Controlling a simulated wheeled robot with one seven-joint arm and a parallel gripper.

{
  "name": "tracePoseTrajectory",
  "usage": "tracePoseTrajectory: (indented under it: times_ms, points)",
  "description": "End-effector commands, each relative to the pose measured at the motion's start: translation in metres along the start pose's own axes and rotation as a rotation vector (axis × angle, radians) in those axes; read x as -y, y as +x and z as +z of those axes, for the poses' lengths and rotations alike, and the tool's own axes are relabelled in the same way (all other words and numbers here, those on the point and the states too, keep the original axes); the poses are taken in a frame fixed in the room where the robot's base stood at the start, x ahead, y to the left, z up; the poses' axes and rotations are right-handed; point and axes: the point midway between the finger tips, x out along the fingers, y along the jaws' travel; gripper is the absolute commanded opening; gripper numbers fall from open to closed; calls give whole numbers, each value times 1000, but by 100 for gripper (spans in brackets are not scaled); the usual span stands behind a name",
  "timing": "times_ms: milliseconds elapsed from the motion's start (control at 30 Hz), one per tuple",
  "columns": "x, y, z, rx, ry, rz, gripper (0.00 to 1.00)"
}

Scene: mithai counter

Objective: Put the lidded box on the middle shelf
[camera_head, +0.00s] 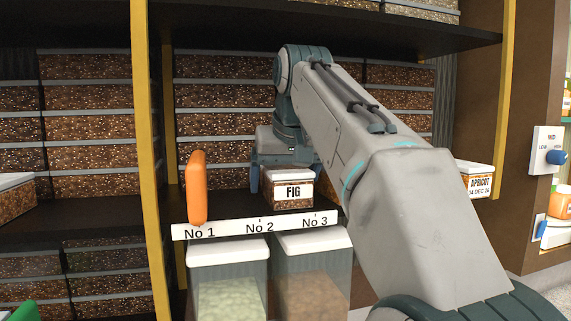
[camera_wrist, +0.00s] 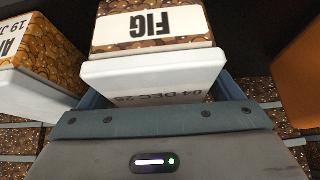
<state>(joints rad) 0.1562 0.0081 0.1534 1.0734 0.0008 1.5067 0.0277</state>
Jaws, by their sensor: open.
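The lidded box marked FIG (camera_head: 289,196) has a white lid and a brown, nut-patterned body. It stands upright on the middle shelf (camera_head: 236,206), behind the label strip and roughly between No 2 and No 3. My gripper (camera_head: 284,176) is open and comes over the box from above and behind, with a finger showing just left of it. In the wrist view the FIG box (camera_wrist: 150,28) lies between the blue fingers, its white lid nearest the palm. Whether the fingers touch it I cannot tell. The far finger is partly hidden by the box and arm.
An orange rounded object (camera_head: 197,188) stands at No 1, left of the box. A white-lidded APRICOT box (camera_head: 477,180) is at the right, partly behind my arm. Lidded jars (camera_head: 228,275) stand below the strip (camera_head: 220,230). A yellow upright (camera_head: 148,150) bounds the left; an upper shelf is overhead.

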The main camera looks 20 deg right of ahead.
Motion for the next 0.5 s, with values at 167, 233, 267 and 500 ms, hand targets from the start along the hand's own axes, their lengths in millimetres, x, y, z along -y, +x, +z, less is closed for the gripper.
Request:
tracePoseTrajectory:
  times_ms: [167,233,267,500]
  points:
    - [0,-18,-1,-3,0,0,86]
    - [0,-30,-1,-4,0,-1,86]
    - [0,-35,-1,-3,-1,-1,86]
    - [0,-72,-1,-2,0,-1,86]
